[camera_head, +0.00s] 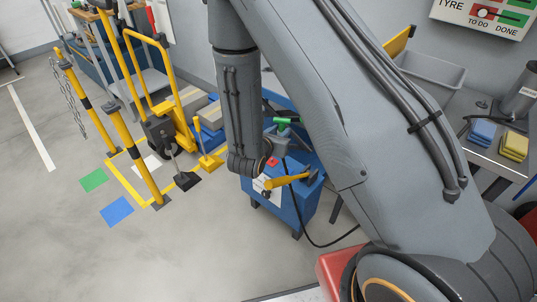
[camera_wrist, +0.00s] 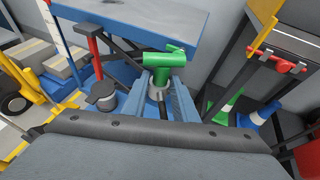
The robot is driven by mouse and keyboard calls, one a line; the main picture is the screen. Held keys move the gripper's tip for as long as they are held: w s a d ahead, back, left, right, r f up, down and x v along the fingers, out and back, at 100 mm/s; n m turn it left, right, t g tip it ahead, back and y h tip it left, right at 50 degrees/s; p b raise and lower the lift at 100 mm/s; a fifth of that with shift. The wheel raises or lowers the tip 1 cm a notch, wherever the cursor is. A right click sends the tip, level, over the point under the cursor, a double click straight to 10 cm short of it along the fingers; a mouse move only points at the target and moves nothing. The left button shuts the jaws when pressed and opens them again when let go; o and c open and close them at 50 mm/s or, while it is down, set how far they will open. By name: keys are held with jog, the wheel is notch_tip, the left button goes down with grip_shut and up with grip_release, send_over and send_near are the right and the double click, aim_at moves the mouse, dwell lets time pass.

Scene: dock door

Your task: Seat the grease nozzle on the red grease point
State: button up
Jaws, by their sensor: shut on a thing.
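My gripper (camera_wrist: 163,98) is shut around the grey stem under a green nozzle head (camera_wrist: 165,62), which I take to be the grease nozzle. The green head stands out beyond the fingers, with its spout pointing right in the wrist view. In the head view the green head (camera_head: 286,121) shows beside my wrist, above a blue cabinet (camera_head: 288,208). A small red spot (camera_head: 272,162) shows on the cabinet just below my wrist; I cannot tell whether it is the red grease point. No contact between nozzle and a red point is visible.
A yellow-handled hammer (camera_head: 288,180) lies on the cabinet. A black hose (camera_head: 315,241) hangs to the floor. A yellow hand truck (camera_head: 180,110) and posts stand left. In the wrist view a grey round cap (camera_wrist: 101,93) and red upright (camera_wrist: 94,48) are left of the fingers.

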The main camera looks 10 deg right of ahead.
jog(key=shift+m+g+h, duration=0.5)
jog(key=shift+m, duration=0.2)
jog(key=shift+w+a+f+b, duration=0.2)
jog(key=shift+w+f+b, duration=1.2)
jog(key=shift+f+b, duration=1.8)
jog(key=shift+w+a+f+b, duration=0.25)
jog(key=shift+w+f+b, duration=1.1)
jog(key=shift+f+b, duration=1.85)
jog(key=shift+w+a+f+b, duration=0.2)
jog(key=shift+w+f+b, duration=1.2)
jog(key=shift+f+b, duration=1.8)
jog(key=shift+f, duration=0.75)
jog(key=o, duration=0.9)
jog(key=shift+c, duration=0.2)
jog(key=shift+a, duration=0.1)
jog(key=p+v, duration=0.5)
jog(key=v, duration=0.6)
jog(key=shift+r, duration=0.15)
